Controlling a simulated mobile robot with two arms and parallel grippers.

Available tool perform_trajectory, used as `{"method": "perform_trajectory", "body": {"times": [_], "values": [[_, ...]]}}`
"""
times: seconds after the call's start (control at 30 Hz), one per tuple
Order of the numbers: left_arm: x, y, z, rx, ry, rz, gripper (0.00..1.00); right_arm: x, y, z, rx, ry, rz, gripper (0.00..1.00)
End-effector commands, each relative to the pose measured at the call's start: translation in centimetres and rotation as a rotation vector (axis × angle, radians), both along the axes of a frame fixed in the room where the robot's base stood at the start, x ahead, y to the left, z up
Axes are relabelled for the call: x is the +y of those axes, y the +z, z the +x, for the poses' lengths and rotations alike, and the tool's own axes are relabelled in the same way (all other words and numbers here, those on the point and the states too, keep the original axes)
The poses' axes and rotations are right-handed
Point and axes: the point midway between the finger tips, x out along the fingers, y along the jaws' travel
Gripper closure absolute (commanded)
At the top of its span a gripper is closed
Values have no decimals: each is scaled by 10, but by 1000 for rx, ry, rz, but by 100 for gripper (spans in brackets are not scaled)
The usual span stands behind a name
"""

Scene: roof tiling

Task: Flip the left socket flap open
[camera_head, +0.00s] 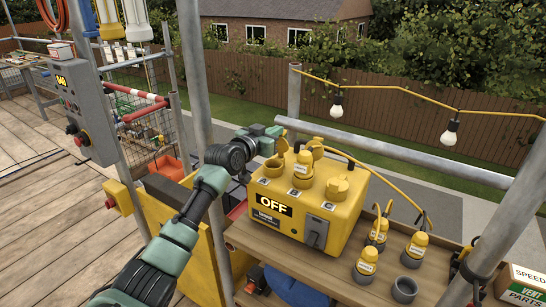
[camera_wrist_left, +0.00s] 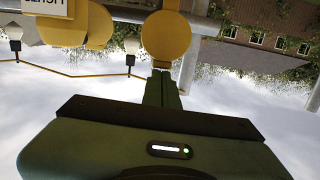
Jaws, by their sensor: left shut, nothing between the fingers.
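A yellow power box (camera_head: 345,222) with an OFF sign stands on the wooden bench. Its left socket (camera_head: 272,168) is at the box's left end, and its round yellow flap (camera_head: 283,146) appears raised, standing up at the back. My left gripper (camera_head: 280,132) is shut and empty, right at this flap. In the left wrist view, the shut fingertips (camera_wrist_left: 163,76) are at the edge of the round yellow flap (camera_wrist_left: 166,38); whether they touch is unclear. The middle socket holds a yellow plug (camera_head: 302,166). The right socket's flap (camera_head: 337,187) looks closed. My right gripper is not in view.
Several yellow plugs, such as one at the bench front (camera_head: 366,265), and a grey cup-like piece (camera_head: 405,289) stand right of the box. A metal rail (camera_head: 390,153) runs behind it. A scaffold pole (camera_head: 197,80) rises left of my gripper. A grey lever (camera_head: 316,232) is on the box front.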

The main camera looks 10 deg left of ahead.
Motion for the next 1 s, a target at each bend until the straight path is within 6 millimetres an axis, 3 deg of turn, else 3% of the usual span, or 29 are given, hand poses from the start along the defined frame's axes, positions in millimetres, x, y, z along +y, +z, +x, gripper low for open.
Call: {"method": "perform_trajectory", "body": {"times": [0.03, 1.0], "values": [[-4, -59, -11, 126, -14, 34, 100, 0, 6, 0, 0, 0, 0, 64], [20, -35, -78, 125, -14, 29, 100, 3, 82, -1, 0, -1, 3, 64]]}}
